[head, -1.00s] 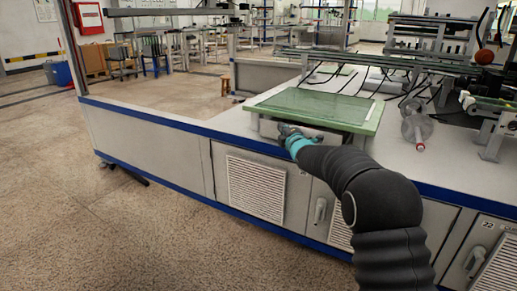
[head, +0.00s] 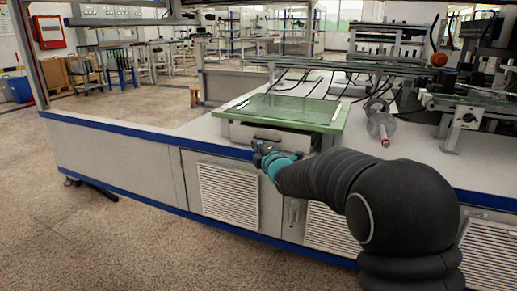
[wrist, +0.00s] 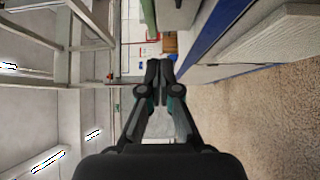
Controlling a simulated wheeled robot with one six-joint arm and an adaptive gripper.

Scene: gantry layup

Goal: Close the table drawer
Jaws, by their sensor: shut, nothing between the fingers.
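The table drawer (head: 285,138) is a pale front with a dark handle, under the small table's green top (head: 290,112) on the white bench. How far it stands open is hard to tell. My gripper (head: 257,147) is in front of the drawer's left part, close to the handle and near the bench's blue edge. Whether it touches the drawer cannot be told. In the wrist view my gripper (wrist: 160,68) is shut and empty, its fingertips together. A pale grey block just beyond the fingertips there may be part of the drawer.
The bench's blue front edge (head: 200,142) runs below my gripper, with vented cabinet doors (head: 228,193) beneath. A clear bottle-like part (head: 380,120) lies right of the green top. Machinery stands at the right. The floor at front left is clear.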

